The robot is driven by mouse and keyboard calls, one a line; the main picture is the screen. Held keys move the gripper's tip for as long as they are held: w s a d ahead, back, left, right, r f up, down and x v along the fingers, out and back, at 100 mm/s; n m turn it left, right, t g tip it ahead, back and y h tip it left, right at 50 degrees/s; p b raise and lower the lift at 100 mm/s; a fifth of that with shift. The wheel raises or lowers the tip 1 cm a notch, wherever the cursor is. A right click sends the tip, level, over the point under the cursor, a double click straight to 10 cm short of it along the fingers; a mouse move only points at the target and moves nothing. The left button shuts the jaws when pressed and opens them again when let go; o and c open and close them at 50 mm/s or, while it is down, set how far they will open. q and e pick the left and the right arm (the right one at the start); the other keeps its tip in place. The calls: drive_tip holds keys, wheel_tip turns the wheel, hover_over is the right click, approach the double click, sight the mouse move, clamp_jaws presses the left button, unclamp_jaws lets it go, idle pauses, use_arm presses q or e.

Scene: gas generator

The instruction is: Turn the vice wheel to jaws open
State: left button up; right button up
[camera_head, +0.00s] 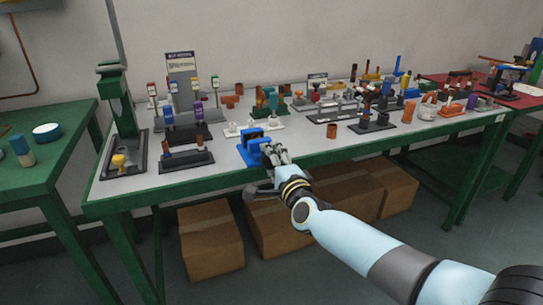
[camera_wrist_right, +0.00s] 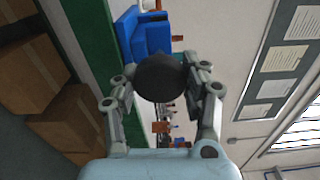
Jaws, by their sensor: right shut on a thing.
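The blue vice (camera_head: 250,147) sits at the front edge of the grey-topped bench, left of centre in the head view. In the right wrist view its blue body (camera_wrist_right: 146,36) is behind the dark round vice wheel (camera_wrist_right: 159,78). My right gripper (camera_head: 274,156) is at the vice's front. In the wrist view its two fingers (camera_wrist_right: 160,75) are on opposite sides of the wheel, shut on it. The jaw gap of the vice is not clear in either view. My left gripper is not in view.
The green-legged bench (camera_head: 228,177) holds several small fixtures behind and beside the vice. A tall green press (camera_head: 114,95) stands at its left end. Cardboard boxes (camera_head: 210,242) lie underneath. A green table (camera_head: 62,160) stands at the left, with a floor gap between.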

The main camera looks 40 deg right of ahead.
drive_tip(key=n+p, duration=0.2)
drive_tip(key=n, duration=0.2)
drive_tip(key=shift+n, duration=0.4)
drive_tip(key=n+p, duration=0.1)
drive_tip(key=n, duration=0.2)
drive_tip(key=shift+a+r+n+p, duration=0.1)
drive_tip(key=shift+n+p, duration=0.2)
drive_tip(key=n+p, duration=0.1)
drive_tip(key=n, duration=0.2)
drive_tip(key=shift+n, duration=0.3)
drive_tip(key=n+p, duration=0.1)
drive_tip(key=n, duration=0.2)
drive_tip(key=shift+n+p, duration=0.3)
drive_tip(key=shift+p, duration=0.05)
drive_tip(key=n+p, duration=0.1)
drive_tip(key=n, duration=0.3)
drive_tip(key=shift+a+n, duration=0.1)
drive_tip(key=shift+n, duration=0.2)
drive_tip(key=shift+n+p, duration=0.45)
drive_tip(key=shift+n, duration=1.45)
drive_tip(key=shift+f+n, duration=0.2)
drive_tip(key=shift+n, duration=0.1)
drive_tip(key=o, duration=1.2)
drive_tip(key=shift+r, duration=0.15)
drive_tip(key=shift+c, duration=0.2)
